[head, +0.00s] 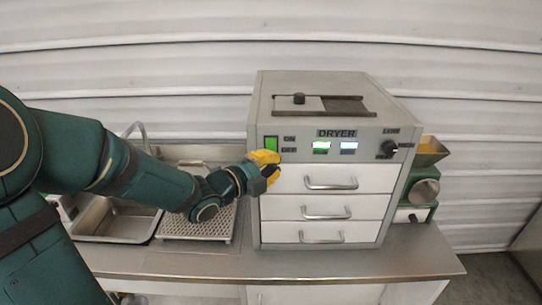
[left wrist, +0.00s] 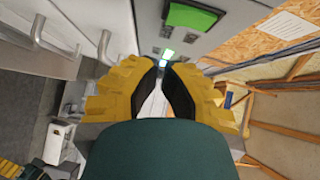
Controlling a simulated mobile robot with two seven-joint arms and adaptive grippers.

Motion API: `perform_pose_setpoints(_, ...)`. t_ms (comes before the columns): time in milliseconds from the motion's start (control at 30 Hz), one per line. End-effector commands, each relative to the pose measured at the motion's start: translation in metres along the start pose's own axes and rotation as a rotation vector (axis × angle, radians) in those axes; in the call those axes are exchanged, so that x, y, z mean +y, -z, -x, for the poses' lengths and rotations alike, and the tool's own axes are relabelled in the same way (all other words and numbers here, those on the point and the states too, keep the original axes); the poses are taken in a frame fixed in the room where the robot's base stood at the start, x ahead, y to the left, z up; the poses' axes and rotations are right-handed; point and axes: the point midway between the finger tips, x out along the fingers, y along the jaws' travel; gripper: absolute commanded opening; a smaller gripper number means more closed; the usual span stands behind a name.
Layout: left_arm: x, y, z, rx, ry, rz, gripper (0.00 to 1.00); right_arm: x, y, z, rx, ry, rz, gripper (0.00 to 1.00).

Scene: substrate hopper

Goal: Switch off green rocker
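The dryer (head: 320,160) is a grey box on the counter with ON and OFF labels beside a green rocker (head: 270,146) at the upper left of its front. The rocker is lit green; its tilt is too small to tell. In the left wrist view the green rocker (left wrist: 192,17) shows at the top, beyond the fingers. My left gripper (head: 266,164), with yellow fingers, is just below the rocker, in front of the panel. Its fingertips come close together with nothing between them (left wrist: 161,65). What seems to be my right gripper (left wrist: 12,170) shows only partly at the wrist view's lower left corner.
The dryer has green and blue-white displays (head: 335,148), a knob (head: 389,147) and three drawers with protruding handles (head: 330,184) below and right of my left gripper. A metal sink (head: 115,220) and perforated tray (head: 200,228) lie left. A green machine (head: 424,190) stands right.

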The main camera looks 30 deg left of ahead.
Motion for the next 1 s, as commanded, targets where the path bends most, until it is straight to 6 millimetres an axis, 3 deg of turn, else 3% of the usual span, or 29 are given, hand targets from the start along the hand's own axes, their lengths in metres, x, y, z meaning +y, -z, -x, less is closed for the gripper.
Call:
perform_pose_setpoints(233,-0.001,-0.021,-0.018,-0.004,0.0,0.0,0.0,-0.002,0.001,0.007,0.0,0.001,0.0,0.47)
perform_pose_setpoints(733,0.0,-0.025,-0.021,-0.003,0.002,-0.001,0.0,-0.002,0.001,0.006,0.0,0.001,0.0,0.47)
perform_pose_setpoints(1000,0.006,-0.029,-0.025,-0.002,0.037,-0.037,0.0,0.009,-0.005,-0.024,-0.006,-0.002,0.001,0.47)
